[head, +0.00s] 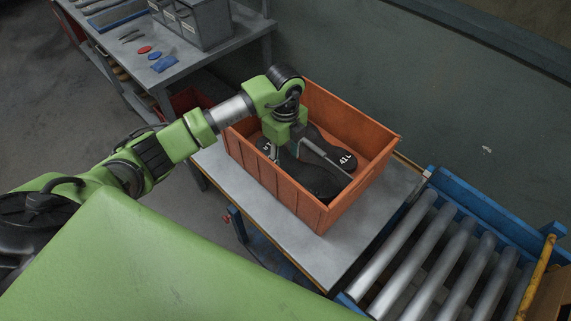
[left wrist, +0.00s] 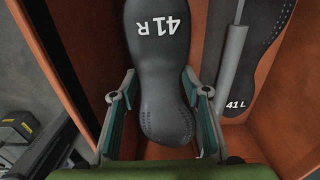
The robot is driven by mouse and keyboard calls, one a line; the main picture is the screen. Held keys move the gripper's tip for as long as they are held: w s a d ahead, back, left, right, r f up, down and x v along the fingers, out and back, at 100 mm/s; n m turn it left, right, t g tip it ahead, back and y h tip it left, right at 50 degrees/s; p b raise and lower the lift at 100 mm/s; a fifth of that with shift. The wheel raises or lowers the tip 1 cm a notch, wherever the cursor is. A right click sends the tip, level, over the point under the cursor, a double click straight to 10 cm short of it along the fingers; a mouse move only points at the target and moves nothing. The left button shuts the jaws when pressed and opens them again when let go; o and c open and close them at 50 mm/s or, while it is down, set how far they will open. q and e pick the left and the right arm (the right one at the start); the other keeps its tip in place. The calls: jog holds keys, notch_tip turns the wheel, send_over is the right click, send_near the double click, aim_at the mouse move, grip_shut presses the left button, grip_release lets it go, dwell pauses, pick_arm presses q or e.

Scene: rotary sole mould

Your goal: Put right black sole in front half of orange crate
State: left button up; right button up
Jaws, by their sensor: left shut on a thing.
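The orange crate (head: 377,165) stands on a grey table. My left gripper (head: 296,152) reaches down into it. It is shut on the black sole marked 41 R (left wrist: 160,70), with a finger on each side of the sole in the left wrist view (left wrist: 160,108). In the head view this sole (head: 314,182) is in the near half of the crate, partly hidden by the gripper; I cannot tell whether it touches the floor. A second black sole, marked 41 L (left wrist: 257,65), lies in the far half (head: 345,159). My right gripper is not in view.
A grey bar (head: 327,160), seemingly a divider, runs between the two soles, close to a finger in the left wrist view (left wrist: 231,70). A roller conveyor (head: 440,265) is at the right. A bench with small parts (head: 190,55) stands behind left.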

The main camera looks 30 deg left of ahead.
aim_at(285, 167)
pick_arm(q)
notch_tip(285, 167, down, 2)
jog(key=shift+s+f, duration=0.1)
jog(key=shift+f, duration=0.15)
notch_tip(285, 167, down, 2)
jog(key=shift+f+p, duration=0.15)
jog(key=shift+p, duration=0.4)
jog(key=shift+f, duration=0.4)
jog(key=o, duration=1.1)
jog(key=shift+f, duration=0.1)
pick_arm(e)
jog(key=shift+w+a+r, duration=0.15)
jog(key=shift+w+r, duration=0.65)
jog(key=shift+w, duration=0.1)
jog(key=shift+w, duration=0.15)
